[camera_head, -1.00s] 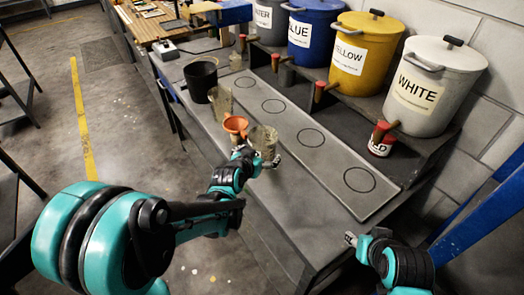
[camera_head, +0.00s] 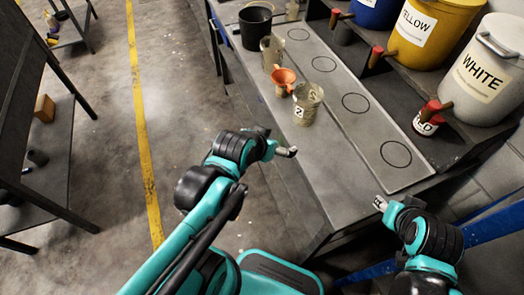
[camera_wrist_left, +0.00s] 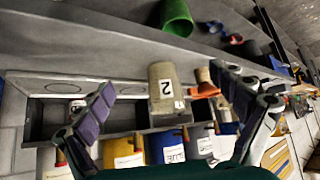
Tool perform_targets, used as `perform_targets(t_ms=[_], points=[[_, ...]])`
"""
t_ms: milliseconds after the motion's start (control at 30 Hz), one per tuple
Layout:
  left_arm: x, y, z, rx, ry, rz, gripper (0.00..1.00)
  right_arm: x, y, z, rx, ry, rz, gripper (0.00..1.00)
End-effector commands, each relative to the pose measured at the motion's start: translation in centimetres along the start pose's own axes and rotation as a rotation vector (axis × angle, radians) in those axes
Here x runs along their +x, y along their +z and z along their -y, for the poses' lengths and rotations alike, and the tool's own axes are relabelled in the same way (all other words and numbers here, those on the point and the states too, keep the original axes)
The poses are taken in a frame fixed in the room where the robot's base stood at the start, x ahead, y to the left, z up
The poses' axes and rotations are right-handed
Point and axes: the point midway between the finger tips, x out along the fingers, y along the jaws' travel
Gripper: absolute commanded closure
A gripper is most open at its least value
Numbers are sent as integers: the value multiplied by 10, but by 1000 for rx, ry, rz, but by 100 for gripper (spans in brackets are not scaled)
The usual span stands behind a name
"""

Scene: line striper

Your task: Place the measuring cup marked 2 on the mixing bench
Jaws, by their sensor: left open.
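The measuring cup marked 2 (camera_head: 307,107), a cloudy see-through cup with a white label, stands upright on the grey bench (camera_head: 262,104), beside the orange funnel. In the left wrist view the cup (camera_wrist_left: 165,92) appears between my spread fingers but farther off, not touched. My left gripper (camera_head: 289,152) is open and empty, off the bench's near edge and apart from the cup. My right gripper (camera_head: 380,203) is by the near right end of the bench; its fingers are too small to read.
The orange funnel (camera_head: 284,76), another cloudy cup (camera_head: 272,50) and a black bucket (camera_head: 256,26) stand behind the cup. A strip with marked circles (camera_head: 356,103) lies clear to the right. Yellow (camera_head: 423,35) and white (camera_head: 488,65) paint buckets and a red can (camera_head: 428,117) are beyond.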

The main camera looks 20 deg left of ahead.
Motion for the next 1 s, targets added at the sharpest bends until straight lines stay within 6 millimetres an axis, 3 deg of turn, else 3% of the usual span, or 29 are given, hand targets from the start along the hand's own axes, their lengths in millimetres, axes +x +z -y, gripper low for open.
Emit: perform_targets(t_ms=[100, 267, 1000], points=[[-24, 27, 5, -25, -33, 74, 5, 0, 0, 0, 0, 0, 0, 60], [-38, 43, 10, -43, -61, 120, 5, 0, 0, 0, 0, 0, 0, 60], [-39, 44, 10, -46, -63, 124, 5, 0, 0, 0, 0, 0, 0, 60]])
